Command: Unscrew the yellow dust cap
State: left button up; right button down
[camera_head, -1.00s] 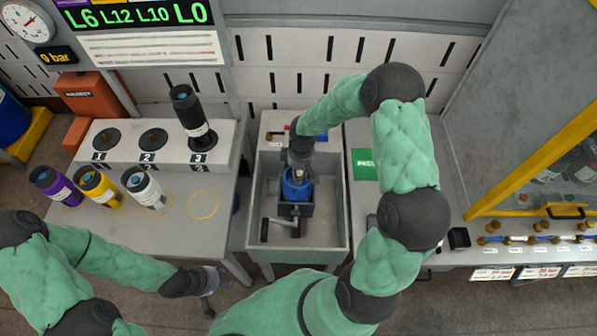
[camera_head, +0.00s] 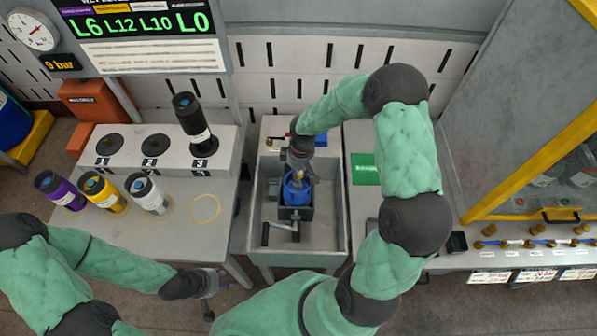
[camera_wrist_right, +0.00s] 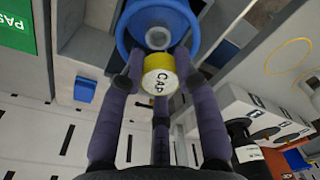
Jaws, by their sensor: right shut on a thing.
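The yellow dust cap (camera_wrist_right: 158,79), marked "CAP", is between the fingertips of my right gripper (camera_wrist_right: 160,72) in the right wrist view, just in front of a grey fitting on the blue cylinder (camera_wrist_right: 180,18). Whether it still touches the fitting I cannot tell. The blue cylinder (camera_head: 297,190) stands in a dark vise (camera_head: 296,213) in the grey basin, and my right gripper (camera_head: 299,168) reaches down over it. My left gripper (camera_head: 212,284) is at the lower left, clear of the benches; its fingers are too small to read.
Purple (camera_head: 60,190), yellow (camera_head: 104,192) and white (camera_head: 148,193) cylinders stand on the left bench. A black cylinder (camera_head: 194,120) stands on the raised rack. A green pad (camera_head: 364,169) lies right of the basin (camera_head: 342,215). Valves line the right bench.

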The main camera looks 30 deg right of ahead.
aim_at(298, 172)
jog(key=shift+r+p, duration=1.5)
jog(key=shift+r, duration=0.85)
